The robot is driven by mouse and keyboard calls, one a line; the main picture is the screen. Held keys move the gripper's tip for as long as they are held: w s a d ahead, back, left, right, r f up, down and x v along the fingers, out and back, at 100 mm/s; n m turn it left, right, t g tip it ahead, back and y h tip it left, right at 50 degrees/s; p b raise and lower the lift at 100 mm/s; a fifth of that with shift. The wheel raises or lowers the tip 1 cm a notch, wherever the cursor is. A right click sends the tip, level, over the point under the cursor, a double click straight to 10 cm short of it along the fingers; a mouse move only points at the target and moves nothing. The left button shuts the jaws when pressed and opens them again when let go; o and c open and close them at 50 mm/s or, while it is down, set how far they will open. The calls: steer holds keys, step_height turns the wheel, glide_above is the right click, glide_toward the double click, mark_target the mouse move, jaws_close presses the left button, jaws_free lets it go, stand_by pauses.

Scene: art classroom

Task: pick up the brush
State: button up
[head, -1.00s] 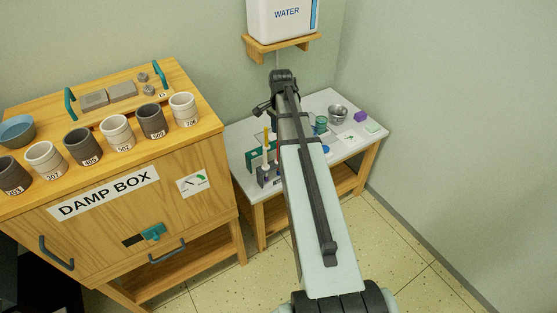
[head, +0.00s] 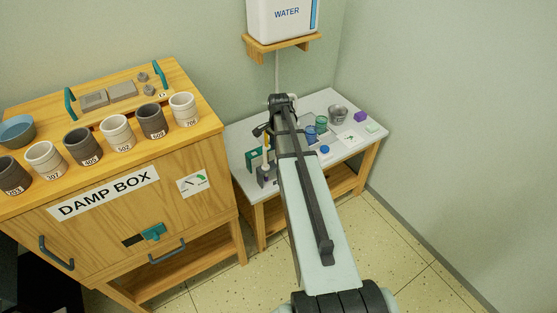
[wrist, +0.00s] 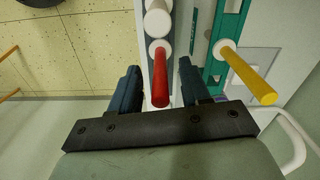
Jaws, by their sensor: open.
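Two upright stick-like tools stand in racks, and I cannot tell for sure which is the brush. In the wrist view, a red handle (wrist: 160,88) with a white collar rises from a grey holder (wrist: 174,75). A yellow handle (wrist: 250,74) with a white collar stands to its right in a teal rack (wrist: 218,72). My gripper (wrist: 158,76) is open, its two dark blue fingers on either side of the red handle in the picture. I see no contact; the depth is unclear. In the head view my arm hides most of the gripper and the red handle.
The small white table (head: 305,172) also holds a blue jar (head: 311,132), a green jar (head: 321,123), a metal bucket (head: 338,114) and a purple block (head: 360,116). The wooden damp box (head: 110,235) stands close on the left.

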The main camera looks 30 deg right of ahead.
steer(key=shift+f, duration=1.2)
steer(key=shift+c, duration=0.5)
jaws_close()
